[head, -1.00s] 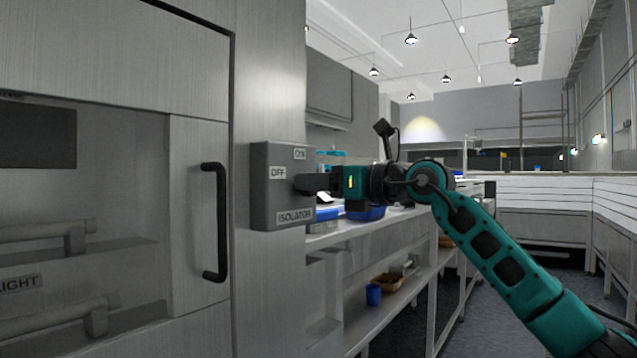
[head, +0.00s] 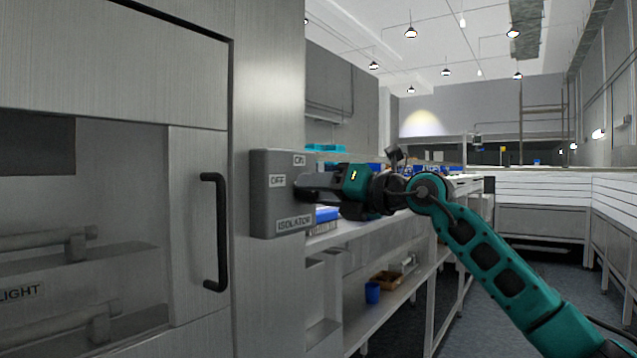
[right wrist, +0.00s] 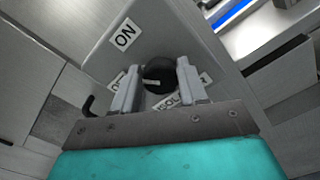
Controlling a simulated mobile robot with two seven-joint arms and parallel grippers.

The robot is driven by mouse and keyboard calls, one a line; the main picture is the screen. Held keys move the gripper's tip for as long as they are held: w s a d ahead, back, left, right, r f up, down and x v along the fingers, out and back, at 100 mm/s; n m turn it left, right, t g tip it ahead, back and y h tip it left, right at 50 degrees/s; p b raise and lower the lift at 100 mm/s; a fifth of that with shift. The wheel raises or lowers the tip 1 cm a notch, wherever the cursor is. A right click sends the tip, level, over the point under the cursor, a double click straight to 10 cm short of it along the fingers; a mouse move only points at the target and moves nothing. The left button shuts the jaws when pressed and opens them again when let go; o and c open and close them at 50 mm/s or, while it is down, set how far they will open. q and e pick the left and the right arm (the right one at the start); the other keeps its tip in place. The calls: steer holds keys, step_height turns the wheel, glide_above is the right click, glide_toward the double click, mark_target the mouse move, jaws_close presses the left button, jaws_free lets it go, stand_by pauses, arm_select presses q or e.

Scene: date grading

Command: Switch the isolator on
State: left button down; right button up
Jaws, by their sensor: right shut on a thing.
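The isolator (head: 262,215) is a grey box on the cabinet's right edge, with ON, OFF and ISOLATOR labels. In the right wrist view its face (right wrist: 180,35) shows the ON label at upper left; the OFF and ISOLATOR labels are partly hidden by the fingers. A round black knob (right wrist: 158,72) with a small pale mark sits between the two fingers. My right gripper (head: 304,188) is at the box face, shut on this knob, and looks rolled. The knob is hidden by the gripper in the head view. My left gripper is not in view.
Left of the isolator is a metal cabinet with a black door handle (head: 216,232) and a glazed front. A long bench with shelves (head: 400,285) runs behind my right arm, holding a blue cup (head: 372,292). The aisle floor on the right is clear.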

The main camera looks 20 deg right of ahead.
arm_select(q)
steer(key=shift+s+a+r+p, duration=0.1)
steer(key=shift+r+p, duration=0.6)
steer(key=shift+p, duration=0.1)
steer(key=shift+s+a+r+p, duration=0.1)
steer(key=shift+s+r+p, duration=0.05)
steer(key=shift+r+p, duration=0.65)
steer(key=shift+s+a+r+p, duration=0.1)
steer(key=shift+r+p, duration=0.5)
steer(key=shift+p, duration=0.25)
arm_select(e)
steer(key=shift+d+f+m, duration=0.1)
steer(key=shift+f+m, duration=0.05)
steer(key=shift+m, duration=3.65)
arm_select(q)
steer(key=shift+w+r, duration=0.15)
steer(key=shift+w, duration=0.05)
arm_select(e)
steer(key=o, duration=1.1)
steer(key=shift+c, duration=0.2)
arm_select(q)
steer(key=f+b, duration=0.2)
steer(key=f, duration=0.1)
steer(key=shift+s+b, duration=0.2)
steer(key=shift+b, duration=0.2)
arm_select(e)
steer(key=v, duration=1.2)
steer(key=shift+s+d, duration=0.3)
